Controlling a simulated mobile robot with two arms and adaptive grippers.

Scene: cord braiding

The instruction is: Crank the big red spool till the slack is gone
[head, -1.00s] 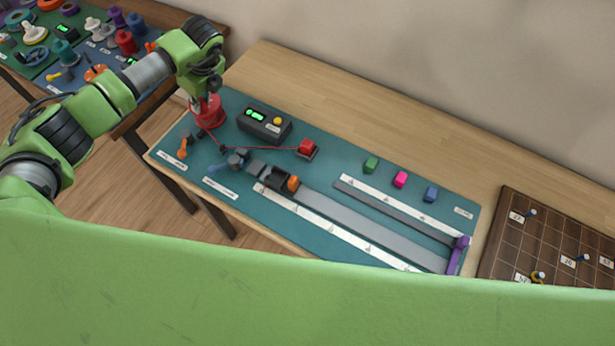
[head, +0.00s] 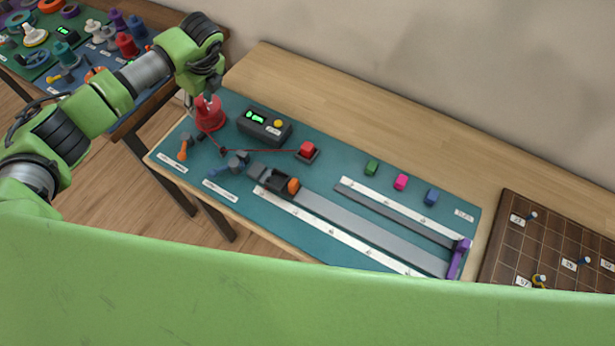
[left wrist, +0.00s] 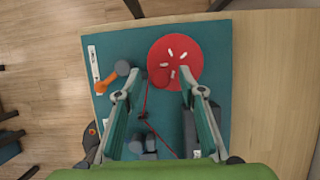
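The big red spool (head: 210,118) stands at the left end of the teal mat. In the left wrist view the spool's round top (left wrist: 182,52) shows several white marks and a red knob (left wrist: 158,76). My left gripper (left wrist: 153,86) is over the spool, its fingers apart on either side of the knob, with a visible gap on the left. In the head view the left gripper (head: 206,97) points down at the spool. A thin red cord (head: 262,151) runs from the spool past a small dark post (head: 223,151) to a red block (head: 308,148); it looks straight. My right gripper is not in view.
A dark box with a green display (head: 264,125) stands close right of the spool. An orange-handled crank (head: 183,152) is in front. A rail with a purple end piece (head: 459,259) lies right. A brown pegboard (head: 550,240) is at far right.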

